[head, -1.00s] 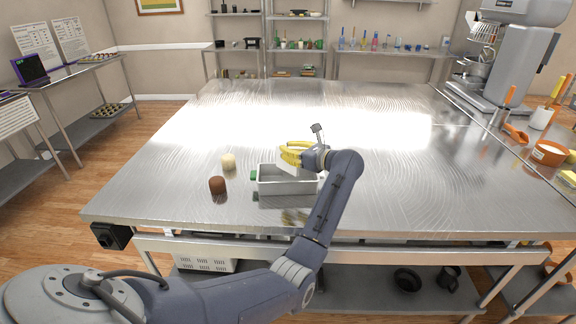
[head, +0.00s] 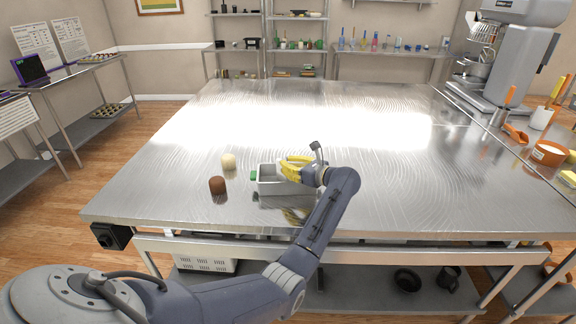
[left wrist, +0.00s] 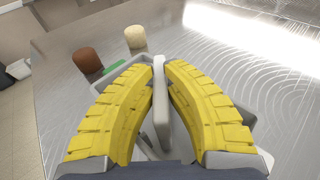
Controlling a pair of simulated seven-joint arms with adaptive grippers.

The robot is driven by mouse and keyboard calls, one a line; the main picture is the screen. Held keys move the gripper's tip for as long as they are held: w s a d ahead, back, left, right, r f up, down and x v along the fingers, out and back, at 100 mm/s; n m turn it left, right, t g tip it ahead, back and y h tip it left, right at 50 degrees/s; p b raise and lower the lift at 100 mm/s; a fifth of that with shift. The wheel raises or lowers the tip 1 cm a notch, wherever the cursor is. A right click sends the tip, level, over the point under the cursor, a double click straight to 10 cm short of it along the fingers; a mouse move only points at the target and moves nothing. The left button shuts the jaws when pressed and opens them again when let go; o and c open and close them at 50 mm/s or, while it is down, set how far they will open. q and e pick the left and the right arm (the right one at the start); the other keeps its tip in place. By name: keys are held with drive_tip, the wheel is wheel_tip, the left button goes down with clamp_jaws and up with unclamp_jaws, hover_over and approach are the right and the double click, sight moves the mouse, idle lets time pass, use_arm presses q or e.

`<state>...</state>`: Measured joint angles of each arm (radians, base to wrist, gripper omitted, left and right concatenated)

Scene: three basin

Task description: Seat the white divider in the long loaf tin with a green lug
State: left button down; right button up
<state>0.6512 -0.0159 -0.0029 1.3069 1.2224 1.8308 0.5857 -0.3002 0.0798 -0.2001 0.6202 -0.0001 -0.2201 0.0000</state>
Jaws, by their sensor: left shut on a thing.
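The long loaf tin (head: 284,187) is a light grey box on the steel table, with a green lug (head: 253,175) at its left end. My left gripper (head: 286,168), with yellow fingers, is over the tin. In the left wrist view its fingers are shut on the white divider (left wrist: 161,112), an upright thin plate between them. The divider's lower edge is hidden, so I cannot tell whether it touches the tin's floor. The tin's rim (left wrist: 60,104) and the green lug (left wrist: 114,66) also show there. My right gripper is not in view.
A brown cylinder (head: 217,185) and a cream cylinder (head: 228,161) stand left of the tin. A mixer (head: 510,55) and orange containers (head: 549,153) are at the far right. The middle and back of the table (head: 290,125) are clear.

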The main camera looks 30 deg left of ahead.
use_arm(q)
drive_tip(key=c, duration=1.5)
unclamp_jaws()
drive_tip(key=shift+f, duration=0.1)
drive_tip(key=shift+d, duration=0.1)
drive_tip(key=v, duration=1.1)
drive_tip(key=shift+s+d+r, duration=0.1)
drive_tip(key=shift+d+r, duration=0.2)
drive_tip(key=shift+d, duration=0.05)
